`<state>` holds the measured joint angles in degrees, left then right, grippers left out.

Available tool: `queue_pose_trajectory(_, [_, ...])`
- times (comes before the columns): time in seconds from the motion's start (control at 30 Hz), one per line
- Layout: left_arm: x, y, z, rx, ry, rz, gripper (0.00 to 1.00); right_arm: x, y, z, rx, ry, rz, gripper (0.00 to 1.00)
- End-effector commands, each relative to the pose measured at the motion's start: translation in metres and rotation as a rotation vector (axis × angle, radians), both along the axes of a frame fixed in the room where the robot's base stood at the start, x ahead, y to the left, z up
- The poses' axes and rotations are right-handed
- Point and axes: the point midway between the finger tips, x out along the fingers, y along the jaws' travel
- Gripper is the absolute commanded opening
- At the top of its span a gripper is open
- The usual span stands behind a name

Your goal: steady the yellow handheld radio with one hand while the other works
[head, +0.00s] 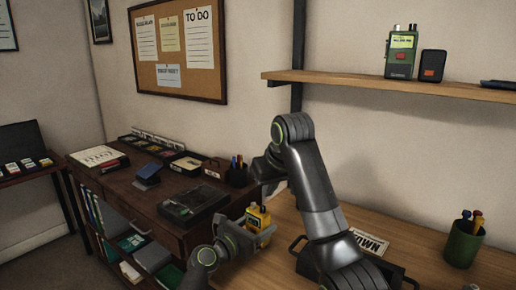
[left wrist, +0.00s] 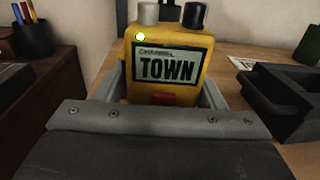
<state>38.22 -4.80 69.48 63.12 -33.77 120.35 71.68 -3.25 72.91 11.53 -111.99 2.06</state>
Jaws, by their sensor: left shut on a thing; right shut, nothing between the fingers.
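The yellow handheld radio (head: 257,216) stands upright over the wooden desk. In the left wrist view the radio (left wrist: 168,72) faces me, its display reading "CHANNEL TOWN". A green light glows at its upper left and a red button sits below the display. A silver knob (left wrist: 148,13) is on its top left and a dark knob (left wrist: 194,14) on its top right. My left gripper (head: 250,236) is shut on the radio's lower body, one finger on each side. My right gripper (head: 268,190) is shut and empty, just above the radio; whether it touches a knob is unclear.
A black tray (left wrist: 285,98) lies on the desk right of the radio, near a white card (head: 371,242). A green pen cup (head: 464,243) stands at the far right. A dark cabinet (head: 140,200) with boxes is at left. A shelf (head: 400,87) above holds a green radio (head: 401,55).

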Motion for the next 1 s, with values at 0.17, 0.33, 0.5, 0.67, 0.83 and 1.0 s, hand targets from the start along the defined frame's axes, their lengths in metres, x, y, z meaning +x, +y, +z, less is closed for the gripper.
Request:
queue_pose_trajectory(0.17, [0.000, 0.000, 0.000, 0.000, 0.001, 0.000, 0.70, 0.000, 0.000, 0.000, 0.000, 0.000, 0.000, 0.00])
queue_pose_trajectory(0.33, [0.000, 0.000, 0.000, 0.000, 0.001, 0.000, 0.89, 0.000, 0.000, 0.000, 0.000, 0.000, 0.000, 0.00])
queue_pose_trajectory(0.5, [0.000, 0.000, 0.000, 0.000, 0.000, 0.000, 0.89, 0.000, 0.000, 0.000, 0.000, 0.000, 0.000, 0.00])
queue_pose_trajectory(0.67, [-0.002, 0.002, 0.000, 0.000, 0.000, 0.000, 0.89, 0.000, 0.000, 0.000, 0.000, 0.000, 0.000, 0.00])
queue_pose_trajectory(0.83, [-0.013, 0.013, -0.001, -0.001, -0.001, 0.001, 0.89, 0.000, 0.000, 0.000, 0.000, 0.000, 0.000, 0.00])
queue_pose_trajectory(1.0, [-0.033, 0.031, -0.001, 0.001, 0.000, 0.002, 0.89, 0.000, 0.000, 0.000, 0.000, 0.000, 0.000, 0.00])
